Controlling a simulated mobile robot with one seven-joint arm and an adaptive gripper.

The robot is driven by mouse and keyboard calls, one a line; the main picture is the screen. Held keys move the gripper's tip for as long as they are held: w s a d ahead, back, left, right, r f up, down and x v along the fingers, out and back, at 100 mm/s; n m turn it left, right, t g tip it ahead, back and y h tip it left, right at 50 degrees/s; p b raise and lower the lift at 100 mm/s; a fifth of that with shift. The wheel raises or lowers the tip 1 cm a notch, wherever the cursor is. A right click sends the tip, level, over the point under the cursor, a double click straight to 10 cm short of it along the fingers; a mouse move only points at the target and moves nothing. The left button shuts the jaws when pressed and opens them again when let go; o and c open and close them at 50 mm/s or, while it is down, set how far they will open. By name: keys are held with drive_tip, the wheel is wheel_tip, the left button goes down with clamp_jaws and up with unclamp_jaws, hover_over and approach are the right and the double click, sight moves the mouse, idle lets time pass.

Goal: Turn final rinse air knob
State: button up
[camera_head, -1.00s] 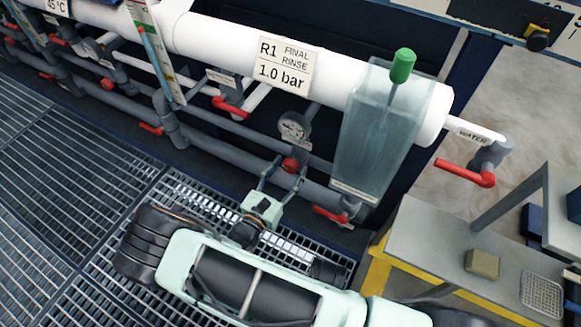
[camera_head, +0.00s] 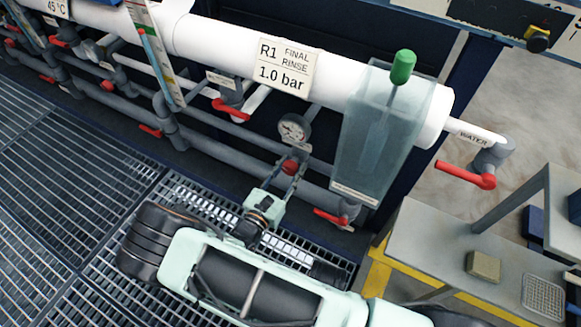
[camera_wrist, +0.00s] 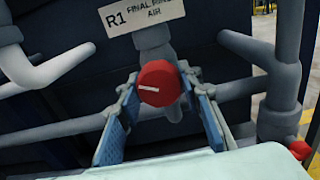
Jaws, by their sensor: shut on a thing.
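The red final rinse air knob (camera_head: 290,166) sits on the grey pipe below a round gauge, under the R1 final rinse sign. In the wrist view the knob (camera_wrist: 158,84) faces me, with a short white mark lying nearly level on its face. A label reading R1 FINAL RINSE AIR (camera_wrist: 140,14) is above it, partly cut off by the frame. My gripper (camera_head: 287,176) is shut on the knob. Its blue-padded fingers (camera_wrist: 161,92) flank the knob left and right in the wrist view.
A gauge (camera_head: 294,129) is just above the knob. Red lever handles (camera_head: 331,218) and (camera_head: 231,110) are on nearby pipes. A clear tank (camera_head: 378,145) with a green-topped rod (camera_head: 402,67) stands to the right. A grey bench (camera_head: 430,240) is at lower right.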

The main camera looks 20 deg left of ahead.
drive_tip(key=shift+m, duration=0.3)
drive_tip(key=m+p, duration=0.1)
drive_tip(key=m, duration=0.2)
drive_tip(key=shift+m, duration=0.3)
drive_tip(key=m, duration=0.3)
drive_tip(key=shift+m, duration=0.3)
drive_tip(key=m+p, duration=0.1)
drive_tip(key=m, duration=0.2)
drive_tip(key=shift+m, duration=0.3)
drive_tip(key=shift+a+m+p, duration=0.1)
drive_tip(key=shift+m+p, duration=0.3)
drive_tip(key=shift+m, duration=1.5)
drive_tip(key=o, duration=1.2)
drive_tip(key=shift+c, duration=0.2)
